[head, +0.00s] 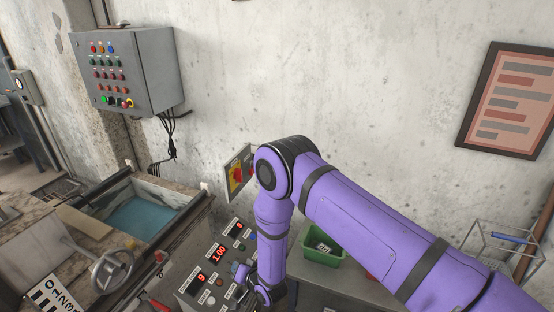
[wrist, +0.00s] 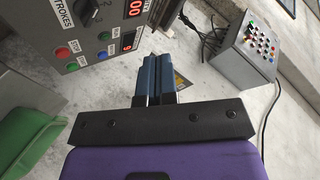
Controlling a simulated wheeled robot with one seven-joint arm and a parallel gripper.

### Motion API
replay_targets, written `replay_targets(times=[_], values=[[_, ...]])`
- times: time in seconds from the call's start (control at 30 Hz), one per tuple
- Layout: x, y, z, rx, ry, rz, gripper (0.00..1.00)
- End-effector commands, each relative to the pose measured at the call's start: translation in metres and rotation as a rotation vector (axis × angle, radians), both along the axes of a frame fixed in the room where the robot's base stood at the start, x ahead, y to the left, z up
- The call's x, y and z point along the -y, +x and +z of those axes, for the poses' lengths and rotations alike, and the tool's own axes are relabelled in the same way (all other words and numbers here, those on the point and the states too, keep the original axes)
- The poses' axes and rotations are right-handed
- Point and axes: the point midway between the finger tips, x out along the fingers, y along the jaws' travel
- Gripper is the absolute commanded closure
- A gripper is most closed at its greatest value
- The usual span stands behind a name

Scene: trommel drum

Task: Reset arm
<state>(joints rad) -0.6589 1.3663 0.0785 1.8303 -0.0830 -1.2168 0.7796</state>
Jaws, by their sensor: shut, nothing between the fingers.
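My purple arm reaches in from the lower right in the head view and bends down at an elbow in the middle. My gripper (head: 262,291) is at the bottom of that view, close to a grey control panel (head: 205,262) with red digit displays, and is partly cut off. In the wrist view my gripper (wrist: 168,60) shows as two blue fingers held together with nothing between them. The control panel (wrist: 75,30) with displays, a knob and coloured buttons lies just beyond and left of the fingertips. I cannot tell whether they touch it.
A green bin (head: 322,247) stands on a grey table right of my forearm. A red-and-yellow switch (head: 237,174) is behind the elbow. A button box (head: 125,70) hangs on the wall. A basin of blue water (head: 140,217) and a handwheel (head: 113,271) are left. A wire basket (head: 500,245) is right.

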Motion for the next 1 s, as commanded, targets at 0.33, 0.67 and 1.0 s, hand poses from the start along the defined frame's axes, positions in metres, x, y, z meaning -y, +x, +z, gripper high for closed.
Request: replay_targets(times=[0.33,0.67,1.0], values=[[0.032,0.077,0.136,0.017,-0.158,-0.037,1.00],[0.091,0.110,0.259,0.008,-0.307,-0.071,1.00],[0.171,0.103,0.376,-0.022,-0.449,-0.107,1.00]])
